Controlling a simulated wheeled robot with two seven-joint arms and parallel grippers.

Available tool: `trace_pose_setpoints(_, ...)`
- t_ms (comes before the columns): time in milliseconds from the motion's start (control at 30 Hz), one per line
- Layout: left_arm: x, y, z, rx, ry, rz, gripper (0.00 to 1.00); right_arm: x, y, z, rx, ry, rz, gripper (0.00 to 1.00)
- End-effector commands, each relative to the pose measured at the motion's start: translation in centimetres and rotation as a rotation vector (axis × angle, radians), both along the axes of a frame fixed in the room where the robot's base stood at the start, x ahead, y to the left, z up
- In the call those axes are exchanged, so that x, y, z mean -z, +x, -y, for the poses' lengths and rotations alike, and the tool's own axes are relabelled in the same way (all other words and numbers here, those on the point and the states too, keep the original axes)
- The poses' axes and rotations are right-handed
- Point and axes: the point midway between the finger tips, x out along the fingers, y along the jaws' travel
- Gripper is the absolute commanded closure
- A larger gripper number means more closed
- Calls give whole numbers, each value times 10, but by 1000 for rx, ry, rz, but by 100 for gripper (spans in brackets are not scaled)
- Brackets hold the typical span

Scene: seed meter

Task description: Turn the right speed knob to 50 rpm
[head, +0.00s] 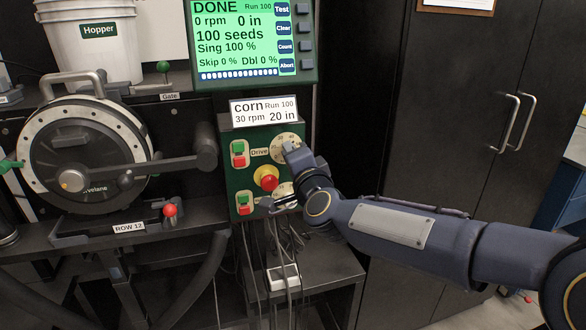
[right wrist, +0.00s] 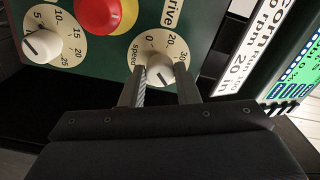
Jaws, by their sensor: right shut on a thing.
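The right speed knob (right wrist: 160,70) is a cream knob on a pale dial marked "speed", with 0, 20 and 30 visible. It sits on the green drive panel (head: 231,165). My right gripper (right wrist: 162,82) has one finger on each side of the knob and is shut on it. A dark pointer line shows on the knob, but the fingers hide part of the scale, so I cannot read the setting. My left gripper is not in view.
A red emergency button (head: 266,178) on yellow sits beside the dial. Another knob (right wrist: 41,45), with a scale up to 25, is nearby. A card (head: 263,110) reads corn, 30 rpm, 20 in. The screen (head: 240,40) shows DONE and 0 rpm. Cables hang below.

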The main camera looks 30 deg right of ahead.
Motion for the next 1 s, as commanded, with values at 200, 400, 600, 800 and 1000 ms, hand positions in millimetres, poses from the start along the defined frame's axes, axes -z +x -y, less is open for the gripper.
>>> trace_pose_setpoints(200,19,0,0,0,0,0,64,3,0,0,0,187,46,94)
trace_pose_setpoints(400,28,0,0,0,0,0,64,2,0,0,-1,328,78,94)
trace_pose_setpoints(600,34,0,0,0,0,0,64,1,0,0,0,423,101,94)
trace_pose_setpoints(800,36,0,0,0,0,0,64,0,0,0,0,473,112,94)
trace_pose_setpoints(1000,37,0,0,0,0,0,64,0,0,0,0,488,115,94)
